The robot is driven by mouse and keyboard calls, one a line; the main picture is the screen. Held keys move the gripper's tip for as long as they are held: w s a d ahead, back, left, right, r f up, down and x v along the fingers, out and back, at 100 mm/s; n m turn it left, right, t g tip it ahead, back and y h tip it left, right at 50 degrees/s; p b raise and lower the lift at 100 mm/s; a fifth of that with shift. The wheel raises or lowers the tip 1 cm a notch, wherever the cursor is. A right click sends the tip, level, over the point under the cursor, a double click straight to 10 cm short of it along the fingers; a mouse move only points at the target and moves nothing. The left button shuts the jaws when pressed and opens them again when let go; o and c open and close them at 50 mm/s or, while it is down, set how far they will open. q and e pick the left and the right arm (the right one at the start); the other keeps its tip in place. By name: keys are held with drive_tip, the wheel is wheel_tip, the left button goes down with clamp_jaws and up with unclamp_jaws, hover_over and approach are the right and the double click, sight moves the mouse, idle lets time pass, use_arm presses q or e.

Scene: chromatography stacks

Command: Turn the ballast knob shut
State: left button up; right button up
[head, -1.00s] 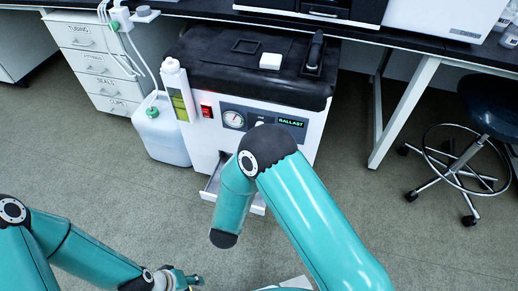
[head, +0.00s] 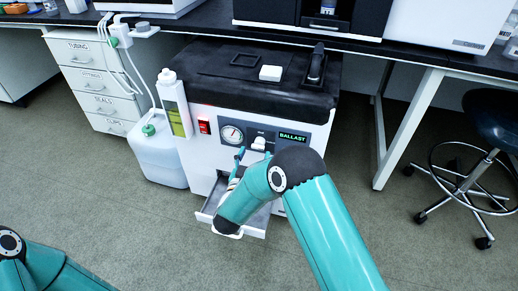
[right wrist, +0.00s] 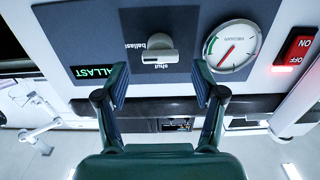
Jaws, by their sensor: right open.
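The pale ballast knob (head: 259,143) is on the dark front panel of the white pump unit, between the round gauge and the green lit BALLAST display. In the right wrist view, which is upside down, the knob (right wrist: 160,55) shows as a wide bar lying level, near the words "shut" and "ballast". My right gripper (right wrist: 160,80) is open, its fingers spread apart on either side of the knob's line. The knob looks beyond the fingertips, with nothing held between them. In the head view, the right forearm partly hides this gripper (head: 254,157). My left gripper is out of view.
The vacuum gauge (head: 231,134) and red power switch (head: 204,127) are left of the knob. An open drawer (head: 253,226) juts out below. A white jug (head: 159,157) stands at left, a wheeled stool (head: 488,140) at right. Floor in front is clear.

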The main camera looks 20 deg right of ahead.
sight(258, 148)
drive_tip(key=shift+b+x, duration=0.4)
drive_tip(key=shift+x, duration=1.9)
drive_tip(key=c, duration=1.2)
drive_tip(key=shift+o, duration=0.2)
